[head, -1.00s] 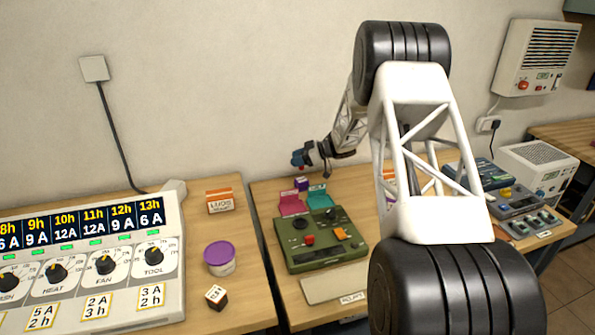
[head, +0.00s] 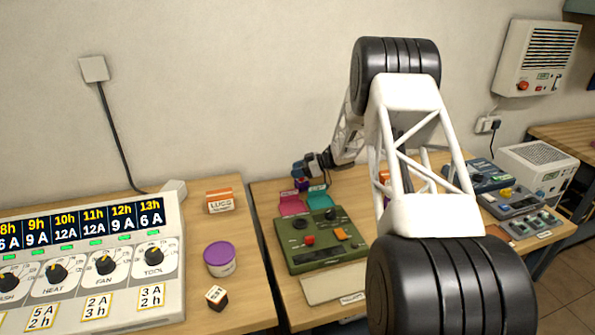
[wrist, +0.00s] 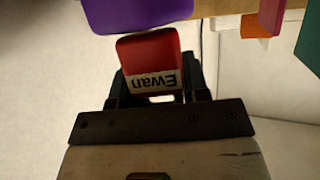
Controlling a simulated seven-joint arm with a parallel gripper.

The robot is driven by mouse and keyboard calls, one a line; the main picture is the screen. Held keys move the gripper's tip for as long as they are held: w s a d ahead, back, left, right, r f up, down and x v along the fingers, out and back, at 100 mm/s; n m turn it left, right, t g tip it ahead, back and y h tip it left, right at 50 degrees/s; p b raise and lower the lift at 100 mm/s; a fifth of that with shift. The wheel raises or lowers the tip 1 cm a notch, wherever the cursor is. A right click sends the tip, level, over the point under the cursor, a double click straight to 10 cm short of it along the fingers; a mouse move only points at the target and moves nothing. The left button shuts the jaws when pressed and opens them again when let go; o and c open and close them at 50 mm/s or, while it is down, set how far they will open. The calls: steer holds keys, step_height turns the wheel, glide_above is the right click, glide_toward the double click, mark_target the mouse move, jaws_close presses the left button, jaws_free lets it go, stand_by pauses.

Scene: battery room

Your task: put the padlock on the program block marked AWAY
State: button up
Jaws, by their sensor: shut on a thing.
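My gripper (head: 300,172) is low at the back of the middle table, small in the head view. In the wrist view my gripper (wrist: 155,82) is shut on a red padlock (wrist: 150,52) with a white label reading "Ewan", upside down. A purple block (wrist: 135,12) lies just beyond the padlock; whether they touch I cannot tell. In the head view the purple block (head: 302,185) shows right below the gripper, partly hidden. No AWAY marking is readable on it. The padlock's shackle cannot be made out.
An orange-white LUGS box (head: 220,201) and a purple-lidded tub (head: 219,258) stand on the left table. The wall is close behind.

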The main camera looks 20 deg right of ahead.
steer(key=o, duration=1)
steer(key=shift+f, duration=0.1)
steer(key=shift+r, duration=0.2)
steer(key=v, duration=1.2)
steer(key=shift+f, duration=0.1)
